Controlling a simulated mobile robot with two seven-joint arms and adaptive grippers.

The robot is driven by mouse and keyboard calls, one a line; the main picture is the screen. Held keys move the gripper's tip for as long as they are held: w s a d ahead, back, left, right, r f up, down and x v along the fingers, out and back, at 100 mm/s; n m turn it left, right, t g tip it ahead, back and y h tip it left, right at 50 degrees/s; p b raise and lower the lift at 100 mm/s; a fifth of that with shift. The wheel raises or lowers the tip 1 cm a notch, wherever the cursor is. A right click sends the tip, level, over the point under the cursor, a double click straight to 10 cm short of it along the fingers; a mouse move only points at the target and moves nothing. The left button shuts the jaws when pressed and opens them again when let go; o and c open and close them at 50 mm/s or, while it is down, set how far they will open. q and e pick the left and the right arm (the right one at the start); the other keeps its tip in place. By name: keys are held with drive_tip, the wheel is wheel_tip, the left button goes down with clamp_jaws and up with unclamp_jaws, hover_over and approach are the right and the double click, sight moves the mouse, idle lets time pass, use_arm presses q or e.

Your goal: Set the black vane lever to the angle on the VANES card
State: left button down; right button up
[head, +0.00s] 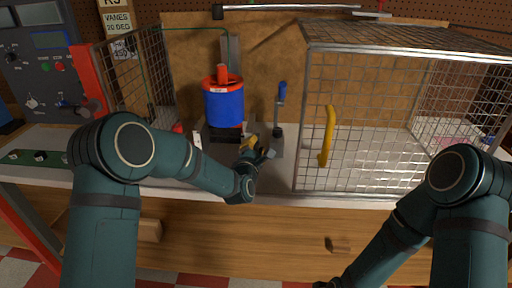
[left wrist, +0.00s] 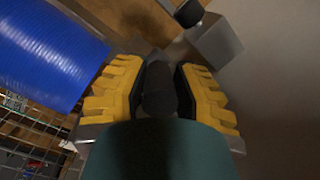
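The VANES card (head: 117,22) at the upper left of the head view reads 20 DEG. The blue duct (head: 223,108) with an orange-red rim stands on the bench; its blue side also fills the upper left of the left wrist view (left wrist: 45,50). My left gripper (head: 258,149) is low, just right of the duct's base. In the left wrist view its yellow fingers (left wrist: 160,88) close on both sides of a dark, rounded end, apparently the black vane lever (left wrist: 158,98). The lever's angle and scale cannot be read.
A blue-handled lever (head: 281,95) stands upright just right of my left gripper. A wire cage (head: 375,125) with a yellow handle (head: 327,135) fills the right. A control panel (head: 38,60) is at the left. The bench front strip (head: 275,185) is clear.

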use_arm(q)
drive_tip(key=shift+f+t, duration=0.55)
drive_tip(key=shift+t, duration=0.25)
drive_tip(key=shift+f+t, duration=0.2)
drive_tip(key=shift+t, duration=0.4)
drive_tip(key=c, duration=0.7)
unclamp_jaws()
drive_tip(key=shift+w, duration=0.1)
drive_tip(key=shift+c, duration=0.2)
drive_tip(key=shift+v, duration=3.8)
drive_tip(key=shift+a, duration=0.1)
